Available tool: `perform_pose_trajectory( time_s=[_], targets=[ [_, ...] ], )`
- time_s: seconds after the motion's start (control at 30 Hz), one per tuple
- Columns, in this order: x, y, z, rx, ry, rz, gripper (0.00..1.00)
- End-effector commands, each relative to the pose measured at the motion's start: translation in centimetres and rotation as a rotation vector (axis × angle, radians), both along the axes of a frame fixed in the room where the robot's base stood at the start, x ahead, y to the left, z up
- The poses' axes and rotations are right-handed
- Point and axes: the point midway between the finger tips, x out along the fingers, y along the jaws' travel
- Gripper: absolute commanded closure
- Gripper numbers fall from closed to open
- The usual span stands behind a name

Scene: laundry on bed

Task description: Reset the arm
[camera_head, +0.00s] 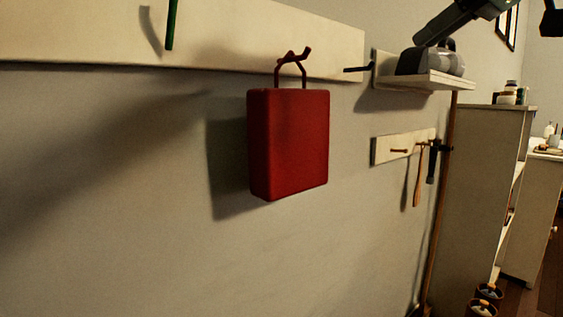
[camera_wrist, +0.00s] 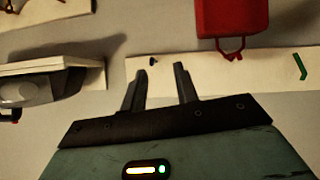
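My gripper (camera_wrist: 160,82) shows in the wrist view with its two dark fingers apart and nothing between them. The fingers point toward the wall and a pale board (camera_wrist: 225,72), which appears upside down there. Part of my arm (camera_head: 465,18) shows at the top right of the head view, over the shelf.
A red bag (camera_head: 288,143) hangs on a hook from the upper board (camera_head: 200,35). A shelf (camera_head: 430,82) holds a grey item (camera_head: 430,60). Tools hang on a lower board (camera_head: 385,150). A cabinet (camera_head: 480,190) stands at the right.

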Motion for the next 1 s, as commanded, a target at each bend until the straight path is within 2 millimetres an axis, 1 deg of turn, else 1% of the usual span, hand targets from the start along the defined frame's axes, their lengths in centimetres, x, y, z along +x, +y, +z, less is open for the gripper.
perform_pose_trajectory(
  time_s=[0.03, 0.07, 0.1, 0.13, 0.17, 0.2, 0.27, 0.3, 0.37, 0.4, 0.47, 0.5, 0.6, 0.7, 0.77, 0.8, 0.87, 0.9, 0.97, 1.0],
  targets=[
    [0.3, 1.6, -2.6, 0.003, 0.065, 0.012, 0.70],
    [0.4, 2.6, -4.3, 0.004, 0.106, 0.015, 0.70],
    [0.4, 4.0, -6.7, 0.003, 0.164, 0.016, 0.70],
    [0.2, 5.1, -8.6, 0.000, 0.210, 0.020, 0.70],
    [0.0, 6.2, -10.6, -0.006, 0.255, 0.019, 0.70],
    [-0.5, 7.6, -13.2, -0.015, 0.316, 0.019, 0.70],
    [-1.6, 9.5, -17.0, -0.038, 0.401, 0.019, 0.70],
    [-2.5, 10.6, -19.5, -0.056, 0.455, 0.018, 0.70],
    [-4.3, 12.2, -23.3, -0.091, 0.533, 0.016, 0.70],
    [-5.7, 13.1, -25.7, -0.118, 0.582, 0.014, 0.70],
    [-7.9, 14.1, -29.1, -0.163, 0.648, 0.010, 0.70],
    [-9.4, 14.5, -31.3, -0.196, 0.688, 0.007, 0.70],
    [-13.1, 15.0, -35.7, -0.272, 0.764, 0.000, 0.70],
    [-16.6, 14.8, -39.3, -0.348, 0.820, -0.007, 0.70],
    [-18.6, 14.4, -41.1, -0.393, 0.847, -0.009, 0.70],
    [-19.8, 14.1, -42.2, -0.421, 0.862, -0.011, 0.70],
    [-21.7, 13.4, -43.8, -0.468, 0.883, -0.014, 0.70],
    [-23.0, 12.9, -44.8, -0.498, 0.893, -0.013, 0.70],
    [-22.6, 13.0, -42.3, -0.488, 0.888, -0.021, 0.70],
    [-22.6, 13.0, -41.5, -0.487, 0.887, -0.021, 0.70]
  ],
)
